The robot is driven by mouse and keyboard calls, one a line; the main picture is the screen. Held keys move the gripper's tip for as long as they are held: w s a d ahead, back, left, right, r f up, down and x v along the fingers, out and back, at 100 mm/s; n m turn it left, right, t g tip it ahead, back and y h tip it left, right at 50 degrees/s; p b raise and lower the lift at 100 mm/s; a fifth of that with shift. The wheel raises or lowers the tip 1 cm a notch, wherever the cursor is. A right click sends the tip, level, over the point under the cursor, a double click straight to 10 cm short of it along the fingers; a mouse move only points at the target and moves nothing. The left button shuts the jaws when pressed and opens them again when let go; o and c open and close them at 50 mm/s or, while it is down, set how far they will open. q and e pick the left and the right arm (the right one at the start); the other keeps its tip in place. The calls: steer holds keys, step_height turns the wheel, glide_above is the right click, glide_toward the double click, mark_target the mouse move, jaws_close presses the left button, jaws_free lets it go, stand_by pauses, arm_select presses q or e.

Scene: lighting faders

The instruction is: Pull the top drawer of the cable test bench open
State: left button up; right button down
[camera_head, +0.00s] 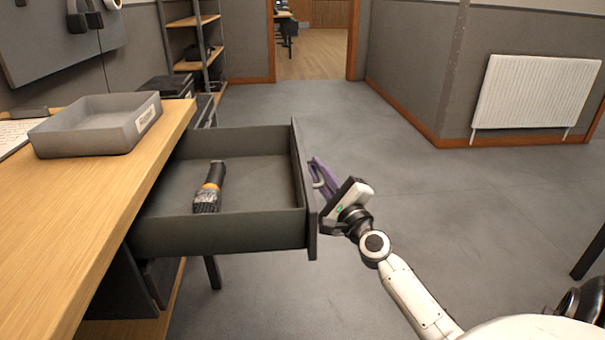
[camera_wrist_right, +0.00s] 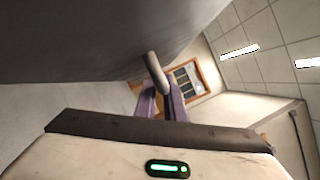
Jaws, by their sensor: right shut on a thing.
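The top drawer (camera_head: 255,230) of the cable test bench (camera_head: 60,250) stands pulled well out to the right from under the wooden top. Inside it lies a dark tool (camera_head: 210,188) with an orange band. My right gripper (camera_head: 318,172), with purple fingers, is at the outer side of the drawer front (camera_head: 303,195), shut on the drawer handle. In the right wrist view the pale handle bar (camera_wrist_right: 155,72) sits between the purple fingers (camera_wrist_right: 162,103), below the dark drawer front (camera_wrist_right: 90,45). My left gripper is not in view.
A grey tray (camera_head: 95,138) sits on the bench top. A shelf rack (camera_head: 195,45) stands behind the bench. Grey floor (camera_head: 440,210) lies open to the right, with a white radiator (camera_head: 535,92) on the far wall and a doorway (camera_head: 312,40) at the back.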

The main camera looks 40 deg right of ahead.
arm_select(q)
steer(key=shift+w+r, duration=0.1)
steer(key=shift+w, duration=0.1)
arm_select(e)
steer(key=shift+s+d, duration=0.2)
steer(key=shift+d, duration=0.1)
steer(key=c, duration=2.1)
jaws_free()
arm_select(q)
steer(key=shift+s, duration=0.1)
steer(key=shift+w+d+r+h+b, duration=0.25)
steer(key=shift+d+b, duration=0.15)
steer(key=shift+b, duration=0.25)
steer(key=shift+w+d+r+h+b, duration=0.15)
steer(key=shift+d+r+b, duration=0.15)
steer(key=shift+b, duration=0.3)
arm_select(e)
steer(key=v, duration=1)
steer(key=shift+s, duration=0.15)
